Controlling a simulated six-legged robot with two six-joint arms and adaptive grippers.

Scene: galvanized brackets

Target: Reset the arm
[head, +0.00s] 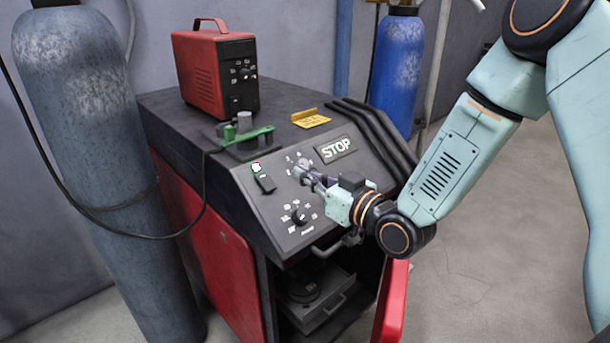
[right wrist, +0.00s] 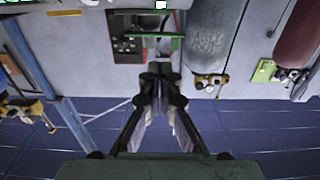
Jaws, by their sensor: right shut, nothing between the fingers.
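My right arm (head: 447,172) comes in from the right in the head view. Its gripper (head: 300,174) is in front of the sloped control panel (head: 273,207) of a dark machine cabinet, close to the upper dial. I cannot tell whether it touches the panel. In the right wrist view the gripper (right wrist: 158,72) has its fingertips together with nothing between them. A lower dial (head: 300,214) and a switch (head: 264,183) sit on the panel, left of and below the gripper. My left gripper does not show.
A red power unit (head: 216,68) and a green clamp (head: 243,138) stand on the cabinet top. A yellow plate (head: 310,118) lies near a STOP sign (head: 336,149). Gas cylinders (head: 80,110) flank the cabinet. A red door (head: 391,302) hangs open below. Floor at right is clear.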

